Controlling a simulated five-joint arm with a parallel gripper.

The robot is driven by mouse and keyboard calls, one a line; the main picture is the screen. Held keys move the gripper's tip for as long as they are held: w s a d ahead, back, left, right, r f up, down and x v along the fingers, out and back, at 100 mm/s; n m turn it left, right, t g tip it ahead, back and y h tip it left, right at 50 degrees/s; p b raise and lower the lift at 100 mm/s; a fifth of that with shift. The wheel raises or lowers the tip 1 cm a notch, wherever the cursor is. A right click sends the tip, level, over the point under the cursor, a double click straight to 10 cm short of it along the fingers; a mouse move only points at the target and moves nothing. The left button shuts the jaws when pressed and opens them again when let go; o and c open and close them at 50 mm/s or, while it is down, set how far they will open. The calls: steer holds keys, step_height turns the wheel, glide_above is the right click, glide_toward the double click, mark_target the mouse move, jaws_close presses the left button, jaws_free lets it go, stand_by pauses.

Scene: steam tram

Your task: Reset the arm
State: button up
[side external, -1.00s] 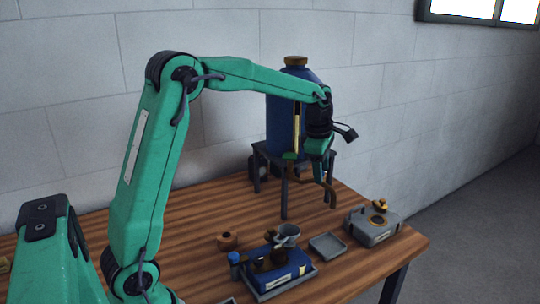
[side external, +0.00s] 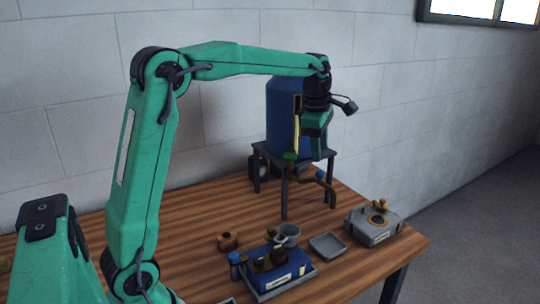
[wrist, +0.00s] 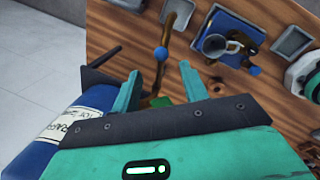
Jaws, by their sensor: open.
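My gripper (side external: 316,155) hangs pointing down in front of the blue tank (side external: 281,115), above the bent brown spout (side external: 327,188). In the wrist view its two green fingers (wrist: 160,78) are spread apart with nothing held between them. The spout (wrist: 167,28) and its blue knob (wrist: 160,53) show beyond the fingertips, apart from them as far as I can tell. The tank with a white label (wrist: 65,130) fills the lower left there. Part of the tank is hidden behind my arm in the side view.
The tank stands on a dark stand (side external: 284,195). A blue engine block (side external: 285,272) on a tray, a grey cup (side external: 288,232), a brown ring (side external: 228,241), an empty grey tray (side external: 327,246) and a grey box (side external: 372,229) stand on the wooden table (side external: 195,215).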

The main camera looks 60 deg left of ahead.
steer(key=shift+s+r, duration=0.1)
steer(key=shift+r, duration=0.4)
steer(key=shift+s, duration=0.1)
steer(key=s+d+r+m+t, duration=0.1)
steer(key=s+d+m, duration=0.2)
steer(key=s+m, duration=0.3)
steer(key=s+d+r+m+t, duration=0.1)
steer(key=s+d+m, duration=0.1)
steer(key=s+m, duration=0.45)
steer(key=s+d+f+m, duration=0.1)
steer(key=s+f+m, duration=0.2)
steer(key=s+m, duration=0.3)
steer(key=s+d+f+m+t, duration=0.1)
steer(key=s+d+f+m, duration=0.1)
steer(key=s+m, duration=0.4)
steer(key=shift+s+f+t, duration=0.3)
steer(key=shift+s+f, duration=0.15)
steer(key=shift+f, duration=0.45)
